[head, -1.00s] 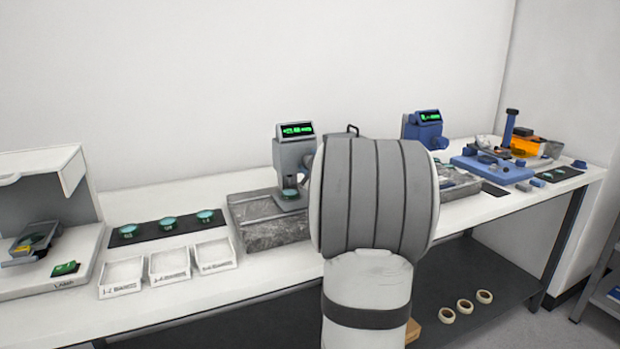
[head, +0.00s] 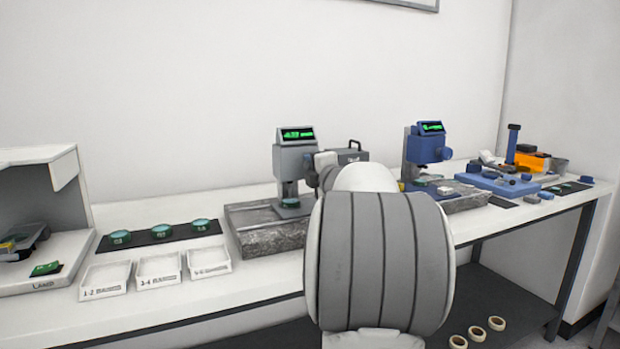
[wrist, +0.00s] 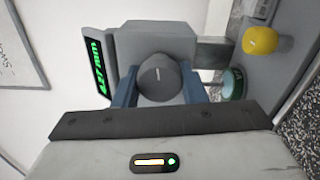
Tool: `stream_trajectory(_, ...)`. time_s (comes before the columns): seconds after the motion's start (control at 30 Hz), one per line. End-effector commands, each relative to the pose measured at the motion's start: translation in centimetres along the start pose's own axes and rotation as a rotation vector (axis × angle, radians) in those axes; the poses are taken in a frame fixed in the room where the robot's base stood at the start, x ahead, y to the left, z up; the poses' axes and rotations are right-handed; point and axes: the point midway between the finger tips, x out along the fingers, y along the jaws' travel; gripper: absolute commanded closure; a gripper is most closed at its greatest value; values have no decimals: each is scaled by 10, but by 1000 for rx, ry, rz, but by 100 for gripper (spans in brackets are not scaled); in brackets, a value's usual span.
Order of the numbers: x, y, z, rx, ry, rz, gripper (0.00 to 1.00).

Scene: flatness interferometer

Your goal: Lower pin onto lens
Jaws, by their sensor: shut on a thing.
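The grey gauge (head: 294,160) with a green-lit display stands on a stone base (head: 270,238) in the head view. Its pin (head: 290,190) points down over a teal lens (head: 290,203); whether they touch is too small to tell. In the wrist view, my gripper (wrist: 160,80) is shut on the dark round knob (wrist: 161,74) at the gauge's side, one blue finger on each side of it. The lens (wrist: 234,83) shows at the right there. In the head view my arm hides most of my gripper.
A yellow ball-shaped knob (wrist: 260,41) is near the lens in the wrist view. Several teal lenses lie on a black mat (head: 160,237), with white labelled trays (head: 158,270) in front. A blue gauge (head: 426,150) stands right of my arm. The bench front edge is clear.

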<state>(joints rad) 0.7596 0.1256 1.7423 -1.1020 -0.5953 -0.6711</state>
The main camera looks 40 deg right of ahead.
Motion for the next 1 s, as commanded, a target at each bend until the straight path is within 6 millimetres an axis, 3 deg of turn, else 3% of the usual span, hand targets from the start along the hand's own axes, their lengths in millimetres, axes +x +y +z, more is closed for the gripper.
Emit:
stream_trajectory(0.3,0,0,-1,-119,1,3,85)
stream_trajectory(0.83,0,1,0,-141,1,3,85)
stream_trajectory(0.87,0,1,0,-141,1,3,61)
stream_trajectory(1.0,0,1,0,-141,0,2,50)
